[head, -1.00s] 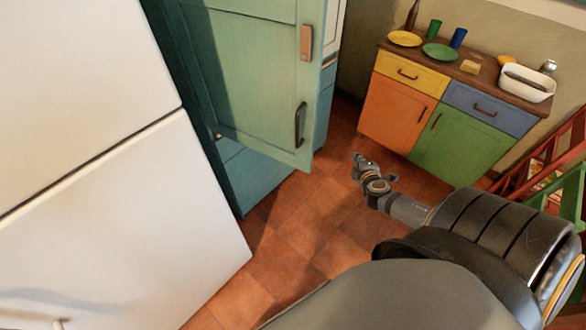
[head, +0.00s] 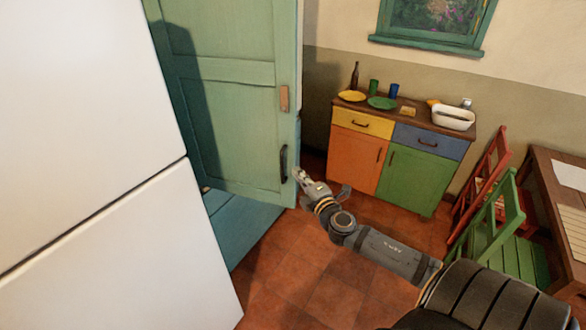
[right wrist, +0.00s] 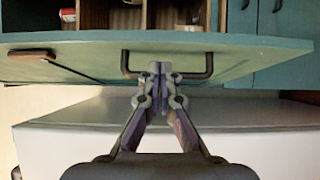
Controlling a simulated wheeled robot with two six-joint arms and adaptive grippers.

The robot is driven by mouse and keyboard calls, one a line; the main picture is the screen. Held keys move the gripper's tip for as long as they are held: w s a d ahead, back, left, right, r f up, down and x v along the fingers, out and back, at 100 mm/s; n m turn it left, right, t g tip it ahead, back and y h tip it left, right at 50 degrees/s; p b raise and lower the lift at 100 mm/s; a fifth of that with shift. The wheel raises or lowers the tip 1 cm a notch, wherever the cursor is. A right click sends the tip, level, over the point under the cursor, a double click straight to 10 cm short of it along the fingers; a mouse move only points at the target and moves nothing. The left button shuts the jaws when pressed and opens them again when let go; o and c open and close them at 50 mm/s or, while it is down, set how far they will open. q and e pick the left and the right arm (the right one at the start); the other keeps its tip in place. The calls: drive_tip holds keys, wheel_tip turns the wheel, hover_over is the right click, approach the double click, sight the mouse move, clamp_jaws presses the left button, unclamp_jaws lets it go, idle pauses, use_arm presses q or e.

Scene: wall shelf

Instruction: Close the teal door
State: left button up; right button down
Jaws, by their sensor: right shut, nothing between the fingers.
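The teal door (head: 232,120) stands open from its teal cabinet, with a dark handle (head: 283,164) near its free edge. My right gripper (head: 297,174) is beside the handle in the head view, its fingers shut and empty. In the right wrist view the closed fingertips (right wrist: 161,68) overlap the middle of the dark handle (right wrist: 209,62), in front of the door (right wrist: 90,58). Whether they touch the handle or the door I cannot tell. Behind the door, cabinet shelves (right wrist: 180,14) show. My left gripper is not in view.
A white fridge-like block (head: 90,200) fills the left side. A sideboard with coloured fronts (head: 420,180) stands beyond the gripper. A green chair (head: 500,235), a red chair (head: 488,175) and a table (head: 545,190) are at right. Tiled floor (head: 310,265) is clear below.

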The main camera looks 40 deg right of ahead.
sight(287, 160)
drive_tip(key=w, duration=0.1)
drive_tip(key=w+p, duration=0.1)
drive_tip(key=w, duration=0.1)
drive_tip(key=shift+w+d+r, duration=0.1)
drive_tip(key=shift+w+d, duration=0.2)
drive_tip(key=shift+w, duration=0.05)
drive_tip(key=shift+w+p, duration=0.3)
drive_tip(key=shift+d+f, duration=0.1)
drive_tip(key=shift+f, duration=0.1)
